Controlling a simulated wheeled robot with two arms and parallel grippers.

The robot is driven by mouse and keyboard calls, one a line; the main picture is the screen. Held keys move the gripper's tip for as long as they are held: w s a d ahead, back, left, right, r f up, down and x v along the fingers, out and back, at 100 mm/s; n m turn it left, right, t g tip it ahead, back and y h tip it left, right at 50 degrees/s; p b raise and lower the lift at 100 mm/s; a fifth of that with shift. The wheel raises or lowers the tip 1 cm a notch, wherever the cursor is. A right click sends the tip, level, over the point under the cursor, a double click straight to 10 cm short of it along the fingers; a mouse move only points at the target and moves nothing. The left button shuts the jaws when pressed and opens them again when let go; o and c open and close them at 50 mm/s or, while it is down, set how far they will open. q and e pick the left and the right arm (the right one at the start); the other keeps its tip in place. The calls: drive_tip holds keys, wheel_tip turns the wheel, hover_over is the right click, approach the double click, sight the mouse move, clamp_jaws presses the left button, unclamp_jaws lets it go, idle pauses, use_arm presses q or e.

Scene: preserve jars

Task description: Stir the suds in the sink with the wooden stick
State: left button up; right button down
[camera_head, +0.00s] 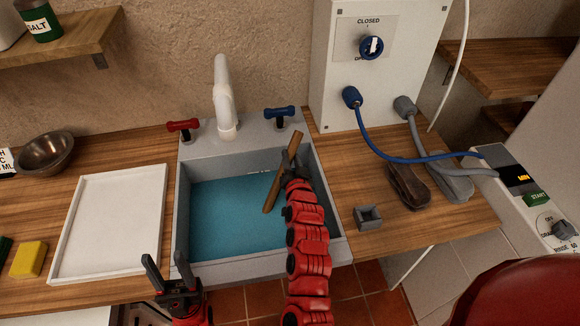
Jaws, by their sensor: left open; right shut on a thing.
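The sink (181,215) is a grey basin set in the wooden counter. Flat blue water (225,215) lies in it; I can make out no foam. My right gripper (283,170) is over the right side of the basin, shut on the wooden stick (273,192). The stick is tilted, with its upper end near the back right rim and its lower end down over the water. Whether the tip is in the water I cannot tell. My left gripper (167,272) is open and empty at the sink's front left corner.
A white faucet (224,100) stands behind the basin between a red tap (183,126) and a blue tap (279,113). A white tray (108,225), metal bowl (46,153) and yellow sponge (28,259) are left. A small grey square holder (368,217) and cables (375,143) are right.

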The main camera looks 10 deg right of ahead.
sight(281, 171)
drive_tip(key=a, duration=0.1)
drive_tip(key=s+a, duration=0.1)
drive_tip(key=shift+a, duration=0.4)
drive_tip(key=shift+s+a, duration=0.15)
drive_tip(key=shift+a, duration=0.1)
drive_tip(key=shift+d+r, duration=0.1)
drive_tip(key=shift+r, duration=0.1)
drive_tip(key=shift+w+d+r+p, duration=0.4)
drive_tip(key=shift+r+p, duration=0.05)
drive_tip(key=shift+r, duration=0.8)
drive_tip(key=shift+w+d+r+p, duration=0.35)
drive_tip(key=shift+w+r+p, duration=0.1)
drive_tip(key=shift+r, duration=0.75)
drive_tip(key=shift+w+d+r+p, duration=0.35)
drive_tip(key=shift+d+r+p, duration=0.1)
drive_tip(key=shift+r, duration=0.8)
wheel_tip(281, 171, up, 7)
drive_tip(key=w+d+p, duration=0.1)
drive_tip(key=w+d, duration=0.1)
drive_tip(key=shift+w+r+p, duration=0.15)
drive_tip(key=shift+p, duration=0.25)
wheel_tip(281, 171, up, 5)
drive_tip(key=p, duration=0.2)
drive_tip(key=shift+d+p, duration=0.1)
drive_tip(key=shift+p, duration=0.25)
